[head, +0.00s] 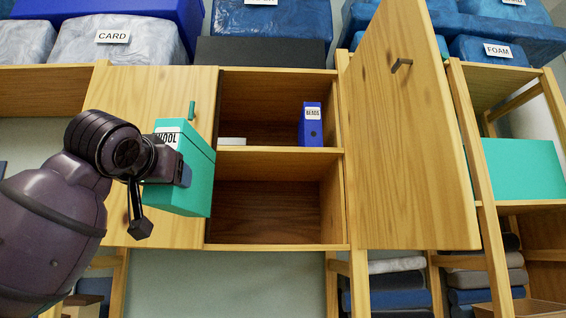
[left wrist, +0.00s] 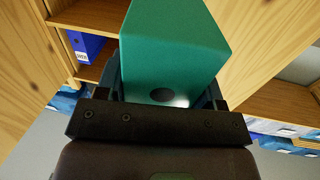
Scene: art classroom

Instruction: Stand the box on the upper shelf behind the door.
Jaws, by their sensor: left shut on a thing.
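A teal box (head: 198,170) labelled WOOL is held up in front of the cupboard, left of its opening. My left gripper (head: 176,168) is shut on it; the box also fills the middle of the left wrist view (left wrist: 172,50). The upper shelf (head: 270,149) holds a blue BEADS box file (head: 311,125) at its right and a small white item (head: 232,141) at its left. The right door (head: 408,130) stands open, swung out to the right. The left door (head: 150,90) looks closed, partly hidden by my arm and the box. My right gripper is not in view.
The upper compartment has free room between the white item and the blue file. The lower compartment (head: 265,212) looks empty. Bags and bins, one labelled CARD (head: 118,50), sit on top. Another teal box (head: 522,168) stands on the right-hand shelf.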

